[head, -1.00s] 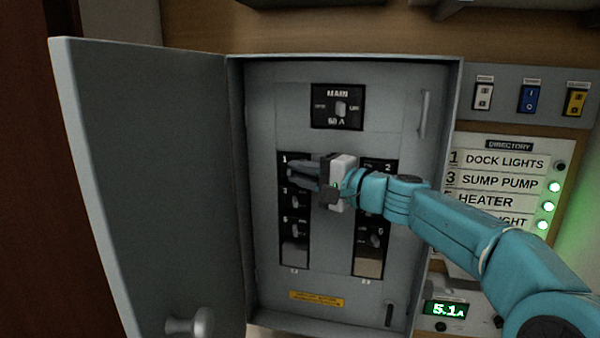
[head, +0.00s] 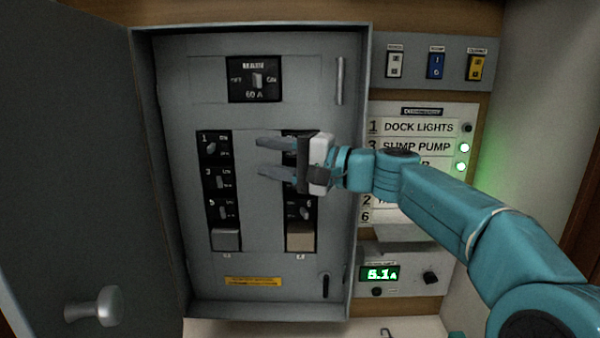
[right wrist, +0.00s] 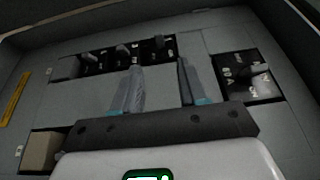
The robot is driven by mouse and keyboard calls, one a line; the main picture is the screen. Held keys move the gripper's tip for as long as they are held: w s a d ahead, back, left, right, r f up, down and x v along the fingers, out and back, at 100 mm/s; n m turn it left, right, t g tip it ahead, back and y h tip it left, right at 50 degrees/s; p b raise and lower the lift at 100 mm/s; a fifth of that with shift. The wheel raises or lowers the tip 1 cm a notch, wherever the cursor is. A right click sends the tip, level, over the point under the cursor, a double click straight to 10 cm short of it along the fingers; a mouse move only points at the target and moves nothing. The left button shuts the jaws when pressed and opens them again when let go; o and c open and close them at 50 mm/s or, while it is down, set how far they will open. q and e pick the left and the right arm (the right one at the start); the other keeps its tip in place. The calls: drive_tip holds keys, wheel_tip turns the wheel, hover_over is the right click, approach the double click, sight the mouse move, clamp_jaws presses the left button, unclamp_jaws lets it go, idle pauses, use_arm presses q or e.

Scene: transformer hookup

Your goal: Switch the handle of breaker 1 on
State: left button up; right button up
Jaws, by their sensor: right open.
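The handle of breaker 1 (head: 210,148) is at the top of the left breaker column in the open grey panel. It sits further left than the handles of breakers 3 and 5 below it. My right gripper (head: 262,157) is open and empty, its two fingers pointing left. Its tips are right of breaker 1, apart from it in the picture. In the right wrist view the open fingers (right wrist: 160,68) point towards the left column, with breaker 1 (right wrist: 157,47) beyond the gap between them. The gripper hides much of the right column's top. My left gripper is not in view.
The main breaker (head: 257,80) is above. Breaker 3 (head: 221,181) and breaker 5 (head: 224,212) are below breaker 1. The panel door (head: 80,160) stands open at left. In the directory (head: 415,128), the Dock Lights lamp is dark; the Sump Pump lamp is green. A display reads 5.1 A.

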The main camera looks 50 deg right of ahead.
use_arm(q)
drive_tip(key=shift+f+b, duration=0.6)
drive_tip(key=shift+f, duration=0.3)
use_arm(e)
drive_tip(key=v, duration=0.5)
drive_tip(key=shift+s+d, duration=0.2)
drive_tip(key=shift+s, duration=0.15)
drive_tip(key=m+h+p, duration=0.2)
drive_tip(key=m+h, duration=0.2)
drive_tip(key=h, duration=0.3)
approach(212, 150)
drive_tip(key=f, duration=0.1)
drive_tip(key=shift+t, duration=0.4)
drive_tip(key=w, duration=0.9)
drive_tip(key=shift+w+d+r, duration=0.15)
drive_tip(key=shift+d, duration=0.2)
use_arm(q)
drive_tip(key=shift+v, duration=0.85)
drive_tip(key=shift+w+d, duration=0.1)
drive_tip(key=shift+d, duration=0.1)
